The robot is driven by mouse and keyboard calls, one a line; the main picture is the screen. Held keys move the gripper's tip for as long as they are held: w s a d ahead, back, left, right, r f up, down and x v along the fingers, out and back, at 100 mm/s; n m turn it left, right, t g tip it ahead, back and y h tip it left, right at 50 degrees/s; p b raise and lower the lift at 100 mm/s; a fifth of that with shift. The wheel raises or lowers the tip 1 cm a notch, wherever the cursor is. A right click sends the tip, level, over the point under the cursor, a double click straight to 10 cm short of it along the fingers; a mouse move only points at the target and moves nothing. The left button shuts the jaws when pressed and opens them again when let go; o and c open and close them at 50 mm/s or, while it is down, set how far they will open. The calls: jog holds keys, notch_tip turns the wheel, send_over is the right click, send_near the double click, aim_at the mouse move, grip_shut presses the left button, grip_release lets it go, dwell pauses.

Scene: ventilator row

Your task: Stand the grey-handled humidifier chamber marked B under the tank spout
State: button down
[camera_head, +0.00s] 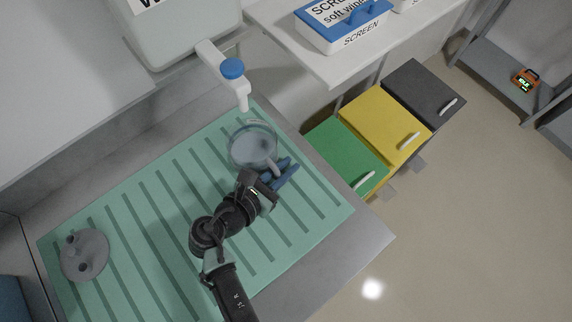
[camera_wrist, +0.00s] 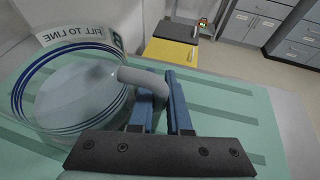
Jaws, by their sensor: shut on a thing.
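The humidifier chamber (camera_head: 252,150) is a clear round vessel on the ribbed green mat, just in front of the tank spout (camera_head: 243,101). In the wrist view the chamber (camera_wrist: 70,95) shows dark blue rings, a mirrored "FILL TO LINE" label and part of a letter mark, probably B. My gripper (camera_head: 283,175) is shut on its grey handle (camera_wrist: 146,77), with a blue finger (camera_wrist: 179,105) on each side. The chamber looks upright; I cannot tell whether its base touches the mat. The white tank (camera_head: 185,30) has a blue-capped tap (camera_head: 232,68) above the spout.
A grey round lid with ports (camera_head: 84,255) lies on the mat (camera_head: 150,205) at left. Green (camera_head: 345,155), yellow (camera_head: 385,120) and dark (camera_head: 425,88) bins stand beyond the counter's right edge.

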jog(key=c, duration=0.9)
grip_release()
jog(key=shift+f, duration=0.1)
jog(key=shift+o, duration=0.2)
jog(key=shift+r, duration=0.2)
jog(key=v, duration=1.2)
